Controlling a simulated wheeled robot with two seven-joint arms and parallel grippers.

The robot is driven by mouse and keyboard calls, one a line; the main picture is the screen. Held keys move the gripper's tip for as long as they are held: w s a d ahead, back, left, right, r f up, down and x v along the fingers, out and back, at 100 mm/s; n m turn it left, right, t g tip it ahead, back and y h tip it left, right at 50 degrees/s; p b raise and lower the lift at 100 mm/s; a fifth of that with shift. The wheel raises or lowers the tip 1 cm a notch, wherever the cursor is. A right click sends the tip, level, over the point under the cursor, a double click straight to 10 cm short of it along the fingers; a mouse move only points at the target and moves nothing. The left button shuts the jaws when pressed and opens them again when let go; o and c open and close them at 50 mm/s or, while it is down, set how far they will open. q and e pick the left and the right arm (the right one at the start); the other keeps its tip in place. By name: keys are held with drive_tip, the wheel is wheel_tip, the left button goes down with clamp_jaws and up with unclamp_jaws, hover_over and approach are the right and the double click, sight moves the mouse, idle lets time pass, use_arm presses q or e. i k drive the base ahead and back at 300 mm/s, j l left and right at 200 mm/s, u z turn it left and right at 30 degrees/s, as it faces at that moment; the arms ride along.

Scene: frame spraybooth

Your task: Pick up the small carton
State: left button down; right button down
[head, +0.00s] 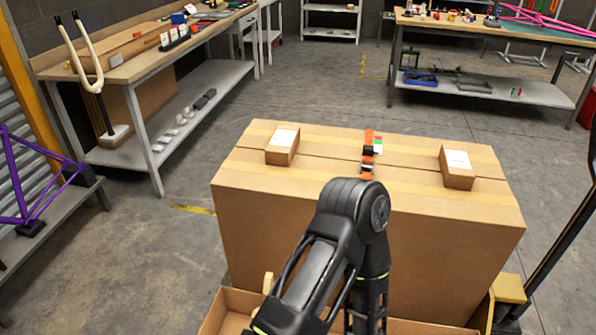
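Two small brown cartons with white labels on top lie on a large brown carton (300,215). One small carton (283,147) is on the left part of its top and the other small carton (457,170) is on the right part. Both look closed and stand apart from each other. A black arm of mine rises from the bottom centre, bends at a joint in front of the large carton and goes down again. It hides part of the carton's front. Neither gripper shows, and nothing visible touches the small cartons.
A narrow orange and black item (368,155) lies between the small cartons. An open cardboard box (230,308) is below the large carton. A dark pole (562,235) slants at the right. Workbenches stand at the left (150,65) and back right (480,22). Grey floor between is clear.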

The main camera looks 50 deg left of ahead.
sight(281, 151)
drive_tip(key=u, duration=1.8)
drive_tip(key=j+u, duration=0.7)
drive_tip(key=u, duration=0.2)
drive_tip(key=i+j+u, duration=0.15)
drive_tip(key=u, duration=0.3)
drive_tip(key=i+j+u, duration=0.2)
drive_tip(key=j+u, duration=0.2)
drive_tip(key=i+j, duration=0.15)
drive_tip(key=i, duration=0.3)
drive_tip(key=i+j, duration=0.15)
drive_tip(key=i, duration=0.25)
drive_tip(key=i+l+z, duration=0.15)
drive_tip(key=i+z, duration=0.65)
drive_tip(key=i+j+z, duration=0.1)
drive_tip(key=i+z, duration=0.55)
drive_tip(key=i, duration=0.2)
drive_tip(key=i+z, duration=0.25)
drive_tip(key=i, duration=0.25)
drive_tip(key=i+j+z, duration=0.3)
drive_tip(key=i, duration=0.15)
drive_tip(key=i+z, duration=0.15)
drive_tip(key=z, duration=0.35)
drive_tip(key=i+j+z, duration=0.1)
drive_tip(key=z, duration=0.35)
drive_tip(key=i+j+z, duration=0.15)
drive_tip(key=z, duration=0.35)
drive_tip(key=i+j+z, duration=0.15)
drive_tip(key=z, duration=0.35)
